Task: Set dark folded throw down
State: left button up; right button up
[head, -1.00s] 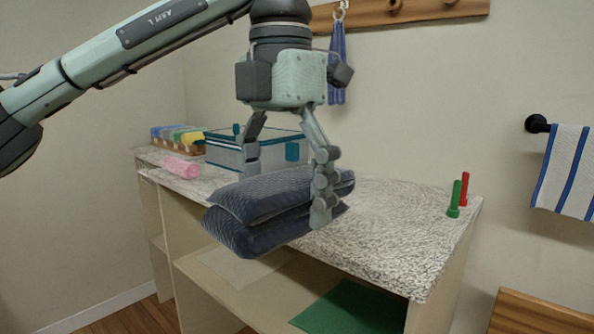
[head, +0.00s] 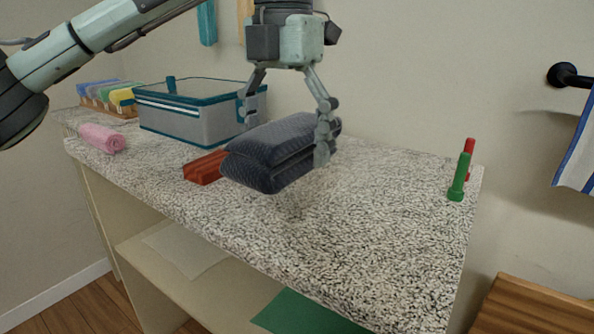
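The dark folded throw (head: 268,153), a navy quilted bundle in two thick layers, is in the middle of the head view, over the speckled countertop (head: 370,240). My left gripper (head: 285,130) comes down from above with its fingers spread across the throw. The right-hand finger lies against the throw's near side; the other finger is partly hidden behind it. The throw looks held a little above the counter, with a faint shadow below it. My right gripper is not in view.
A red-brown block (head: 205,167) lies just left of the throw. Behind it stands a grey bin with teal trim (head: 190,110). A pink rolled towel (head: 102,138) is at left. The counter between throw and pegs is clear.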

aim_at(304, 195)
pick_arm(q)
jog(key=w+d+f, duration=0.1)
jog(key=w, duration=0.1)
jog(key=w+d+f, duration=0.1)
jog(key=shift+w+d+f, duration=0.3)
jog(key=shift+w+f, duration=0.05)
jog(key=shift+w, duration=0.05)
notch_tip(304, 195, down, 4)
jog(key=shift+r, duration=0.1)
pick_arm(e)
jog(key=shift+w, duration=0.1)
pick_arm(q)
jog(key=shift+f, duration=0.25)
jog(key=o, duration=1.3)
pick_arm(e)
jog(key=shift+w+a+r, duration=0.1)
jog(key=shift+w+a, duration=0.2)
pick_arm(q)
jog(key=shift+r, duration=0.1)
